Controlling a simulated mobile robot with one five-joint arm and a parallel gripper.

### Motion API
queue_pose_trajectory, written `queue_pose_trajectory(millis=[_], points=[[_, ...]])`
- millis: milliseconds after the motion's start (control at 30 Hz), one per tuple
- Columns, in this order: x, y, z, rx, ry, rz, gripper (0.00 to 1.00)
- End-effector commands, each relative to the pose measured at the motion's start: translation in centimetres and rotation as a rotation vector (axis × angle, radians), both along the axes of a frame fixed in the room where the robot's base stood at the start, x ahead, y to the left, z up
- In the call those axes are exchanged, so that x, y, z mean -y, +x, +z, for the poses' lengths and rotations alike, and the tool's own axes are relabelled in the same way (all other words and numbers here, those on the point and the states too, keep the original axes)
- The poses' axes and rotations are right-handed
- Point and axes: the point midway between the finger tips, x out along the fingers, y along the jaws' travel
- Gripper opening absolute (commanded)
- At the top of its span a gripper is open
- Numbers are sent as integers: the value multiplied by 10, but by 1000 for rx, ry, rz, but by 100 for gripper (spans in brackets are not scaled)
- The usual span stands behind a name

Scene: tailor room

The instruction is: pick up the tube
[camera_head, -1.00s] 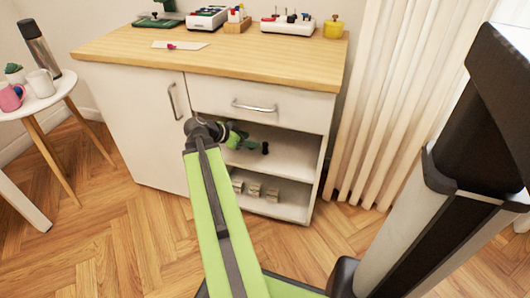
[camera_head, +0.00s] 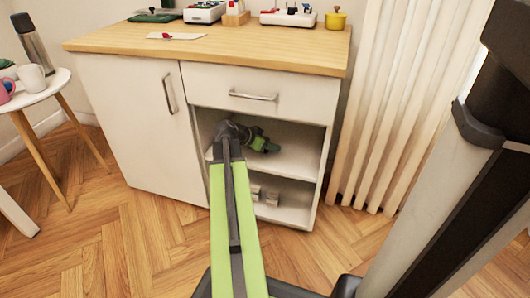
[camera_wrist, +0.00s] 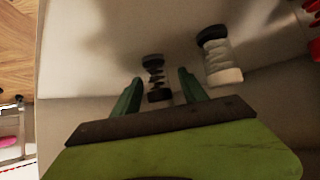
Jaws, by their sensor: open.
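My gripper (camera_wrist: 159,80) is open, with its two green fingers apart. In the wrist view, a small dark piece with black ends and a ribbed, coil-like middle (camera_wrist: 155,76) shows in the gap between the fingertips; I cannot tell whether it lies between them or beyond them. To its right, outside the fingers, is a short clear-white tube-like piece with a black cap (camera_wrist: 216,55). I cannot tell for sure which one is the tube. In the head view, my gripper (camera_head: 264,146) reaches into the upper open shelf of the white cabinet (camera_head: 150,130), and these pieces are hidden there.
Red items (camera_wrist: 314,20) lie at the right edge of the wrist view. A drawer (camera_head: 255,96) is shut above the shelf. Small pale blocks (camera_head: 271,197) stand on the lower shelf. A radiator (camera_head: 385,120) is right of the cabinet, a round stool (camera_head: 45,85) left.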

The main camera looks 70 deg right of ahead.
Motion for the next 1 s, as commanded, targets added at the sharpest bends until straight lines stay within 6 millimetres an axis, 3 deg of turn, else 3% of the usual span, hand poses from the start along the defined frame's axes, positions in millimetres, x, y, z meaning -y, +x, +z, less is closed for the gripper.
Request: queue_pose_trajectory(millis=[167,567,1000], points=[[0,0,1,0,0,1,51],[0,1,1,0,0,2,0],[0,1,7,0,0,2,0]])
